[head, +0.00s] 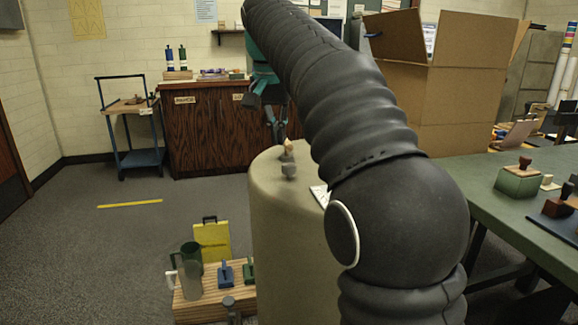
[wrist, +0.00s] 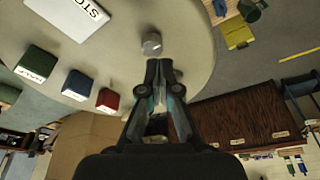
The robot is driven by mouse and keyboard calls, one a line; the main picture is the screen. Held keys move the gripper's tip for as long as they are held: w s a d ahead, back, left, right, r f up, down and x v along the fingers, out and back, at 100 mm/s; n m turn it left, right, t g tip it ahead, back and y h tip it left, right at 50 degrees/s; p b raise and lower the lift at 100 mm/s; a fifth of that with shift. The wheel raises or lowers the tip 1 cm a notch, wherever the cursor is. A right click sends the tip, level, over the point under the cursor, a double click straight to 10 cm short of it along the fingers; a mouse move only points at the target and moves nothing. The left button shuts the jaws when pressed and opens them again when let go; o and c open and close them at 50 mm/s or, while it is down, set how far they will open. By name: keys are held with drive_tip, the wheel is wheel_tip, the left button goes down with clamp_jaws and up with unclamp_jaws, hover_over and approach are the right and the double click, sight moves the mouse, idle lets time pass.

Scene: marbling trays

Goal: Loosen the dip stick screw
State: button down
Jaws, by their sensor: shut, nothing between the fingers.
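A small grey knob (wrist: 151,43), which looks like the dip stick screw, stands on a broad beige rounded top (wrist: 190,40) in the wrist view. I cannot tell a dip stick itself. My gripper (wrist: 158,64) is shut and empty, its tips pointing toward the knob and apart from it in the picture. In the head view my gripper (head: 276,125) hangs beyond the drum top, partly hidden by my arm.
In the wrist view, green (wrist: 37,65), blue (wrist: 77,85) and red (wrist: 108,100) blocks and a white lettered plate (wrist: 68,15) lie near the knob. A cardboard box (head: 440,70) and green table (head: 500,205) stand right. Floor is open at left.

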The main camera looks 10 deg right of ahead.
drive_tip(key=shift+s+a+f+b+x, duration=0.2)
drive_tip(key=shift+b+x, duration=0.3)
drive_tip(key=shift+x, duration=0.65)
drive_tip(key=shift+s+a+r+b+x, duration=0.1)
drive_tip(key=shift+s+b+x, duration=0.15)
drive_tip(key=shift+b+x, duration=0.6)
drive_tip(key=shift+s+a+f+b+x, duration=0.1)
drive_tip(key=shift+s+b+x, duration=0.15)
drive_tip(key=shift+x, duration=1.15)
drive_tip(key=shift+d, duration=0.15)
drive_tip(key=shift+s+d+r+p, duration=0.15)
drive_tip(key=shift+s+d+p, duration=0.15)
drive_tip(key=shift+p, duration=0.5)
drive_tip(key=shift+s+d+p, duration=0.2)
drive_tip(key=shift+d+p, duration=0.5)
drive_tip(key=shift+p, duration=0.05)
drive_tip(key=shift+s, duration=0.4)
drive_tip(key=shift+w+d+v, duration=0.1)
drive_tip(key=shift+w+v, duration=0.1)
drive_tip(key=shift+v, duration=0.75)
drive_tip(key=shift+w+d+v, duration=0.15)
drive_tip(key=shift+w+v, duration=0.05)
drive_tip(key=shift+v, duration=0.75)
drive_tip(key=shift+w+d+v, duration=0.1)
drive_tip(key=shift+w+v, duration=0.1)
drive_tip(key=shift+v, duration=0.7)
drive_tip(key=shift+r, duration=0.2)
